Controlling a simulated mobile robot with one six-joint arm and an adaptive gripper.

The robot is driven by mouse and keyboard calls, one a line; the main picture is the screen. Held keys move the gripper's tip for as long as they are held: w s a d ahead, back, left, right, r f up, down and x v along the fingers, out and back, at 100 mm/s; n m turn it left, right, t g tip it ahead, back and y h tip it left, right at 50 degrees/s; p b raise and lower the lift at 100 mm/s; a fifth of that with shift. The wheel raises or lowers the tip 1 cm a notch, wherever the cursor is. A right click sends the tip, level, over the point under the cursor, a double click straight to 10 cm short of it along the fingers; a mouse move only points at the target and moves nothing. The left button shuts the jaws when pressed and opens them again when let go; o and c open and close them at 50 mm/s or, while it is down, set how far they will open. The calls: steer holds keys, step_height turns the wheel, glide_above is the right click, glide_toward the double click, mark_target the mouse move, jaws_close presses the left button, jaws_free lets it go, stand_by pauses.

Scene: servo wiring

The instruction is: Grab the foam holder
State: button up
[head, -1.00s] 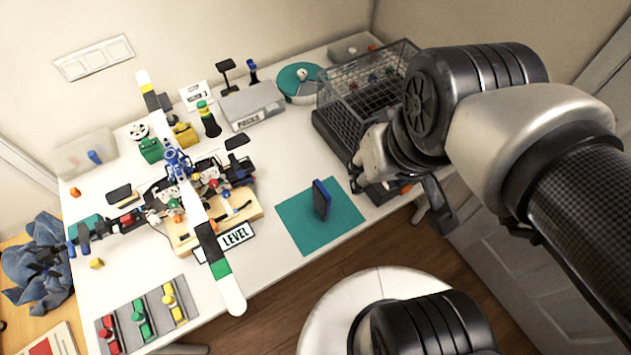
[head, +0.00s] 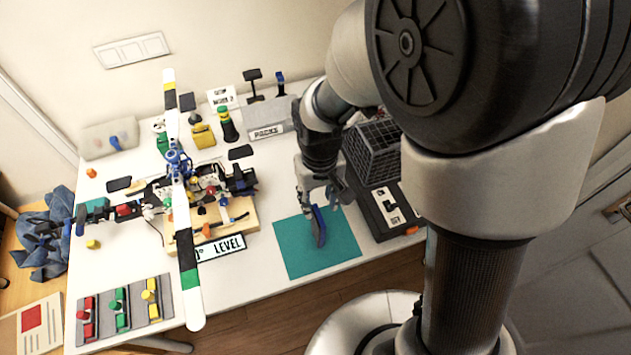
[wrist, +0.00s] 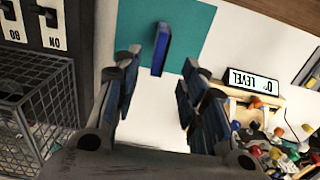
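The likely foam holder is a thin blue piece with a dark face (head: 319,228), standing on edge on the teal mat (head: 345,250). In the wrist view the blue piece (wrist: 161,48) shows edge-on, beyond the fingertips and roughly midway between them. My gripper (wrist: 160,68) is open and empty, its two fingers spread wide on either side of the line to the piece. In the head view my gripper (head: 320,197) hangs just above and behind the piece, partly overlapping its top. I cannot tell the exact gap in height.
A wire basket (head: 372,150) and a dark switch panel (head: 388,208) stand right of the mat. The wooden drone stand (head: 215,225) with its LEVEL sign (head: 217,248) is to the left. Free white table lies between the stand and the mat.

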mark_target(318, 224)
step_height(318, 224, down, 13)
steer(key=b, duration=0.4)
steer(key=shift+w+a+b, duration=0.1)
steer(key=shift+w+b, duration=0.05)
steer(key=shift+b, duration=0.2)
steer(key=shift+r, duration=0.15)
jaws_close()
